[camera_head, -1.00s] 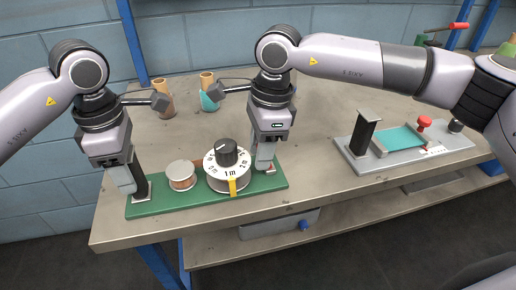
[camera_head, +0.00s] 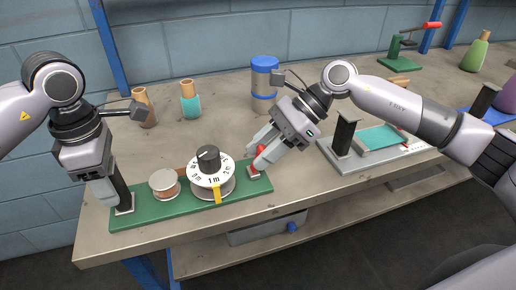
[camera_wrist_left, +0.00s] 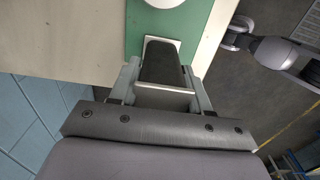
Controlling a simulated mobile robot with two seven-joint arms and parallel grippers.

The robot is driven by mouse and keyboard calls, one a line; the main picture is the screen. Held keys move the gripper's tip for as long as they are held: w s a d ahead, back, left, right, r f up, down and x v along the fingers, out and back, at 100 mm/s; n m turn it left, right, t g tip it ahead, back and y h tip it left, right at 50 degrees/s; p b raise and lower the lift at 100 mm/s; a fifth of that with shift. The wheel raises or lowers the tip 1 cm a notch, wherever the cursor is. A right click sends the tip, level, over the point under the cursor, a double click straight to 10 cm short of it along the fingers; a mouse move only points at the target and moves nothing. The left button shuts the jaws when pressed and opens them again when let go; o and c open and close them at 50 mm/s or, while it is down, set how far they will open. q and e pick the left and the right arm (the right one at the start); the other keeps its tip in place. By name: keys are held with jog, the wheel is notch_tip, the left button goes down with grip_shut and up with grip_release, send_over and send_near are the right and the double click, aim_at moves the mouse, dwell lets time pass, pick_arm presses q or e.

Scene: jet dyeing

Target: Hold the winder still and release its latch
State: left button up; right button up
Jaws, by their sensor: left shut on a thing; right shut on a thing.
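The winder has a green base (camera_head: 150,214), also seen in the left wrist view (camera_wrist_left: 196,18). It carries a copper-coloured spool (camera_head: 164,184), a white dial (camera_head: 211,180) with a black knob and a yellow marker, and a black upright handle (camera_head: 122,188) at its left end. My left gripper (camera_head: 112,198) is shut on that handle; the left wrist view shows the handle (camera_wrist_left: 163,62) between the fingers (camera_wrist_left: 160,80). At the right end, my right gripper (camera_head: 262,154) is tilted and shut on the red latch (camera_head: 261,150), whose grip is partly hidden by the fingers.
A grey device with a teal strip (camera_head: 382,137) and a black post stands to the right. Behind are tan and teal bobbins (camera_head: 190,100) and a blue-capped jar (camera_head: 264,84). The bench front (camera_head: 170,247) is clear.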

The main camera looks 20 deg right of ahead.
dwell(0.6)
jog(key=o, duration=1)
jog(key=shift+d, duration=0.1)
jog(key=shift+d+r, duration=0.1)
jog(key=v, duration=1.1)
jog(key=shift+d+r, duration=0.1)
jog(key=shift+d, duration=0.35)
